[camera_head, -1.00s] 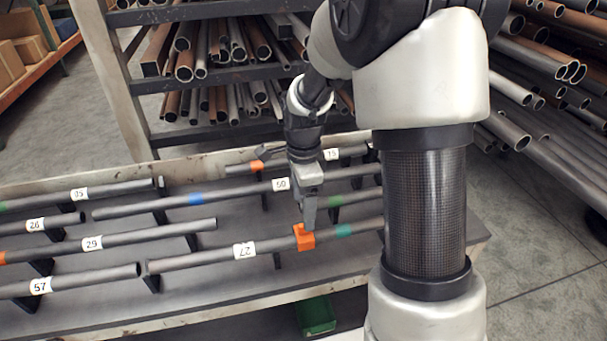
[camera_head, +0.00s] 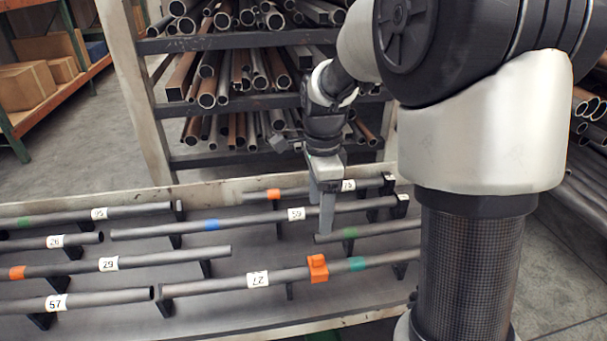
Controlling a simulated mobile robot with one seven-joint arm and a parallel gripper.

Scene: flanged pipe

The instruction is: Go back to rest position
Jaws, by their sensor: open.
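My gripper (camera_head: 325,228) hangs pointing down over the pipe bench (camera_head: 230,325), above and behind the orange block-like piece (camera_head: 317,268). A gap shows between its fingertips and that piece. It is open and holds nothing that I can see. The orange piece sits on the pipe labelled 27 (camera_head: 215,285), right of the label and left of a teal band. My arm comes down from the upper right and hides part of the bench's right end.
Several labelled pipes, such as 29 (camera_head: 150,260) and 57 (camera_head: 90,300), lie on black supports. A rack of pipes (camera_head: 245,42) stands close behind the bench. Shelving with boxes (camera_head: 45,70) is at the left. Open floor (camera_head: 110,130) lies between.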

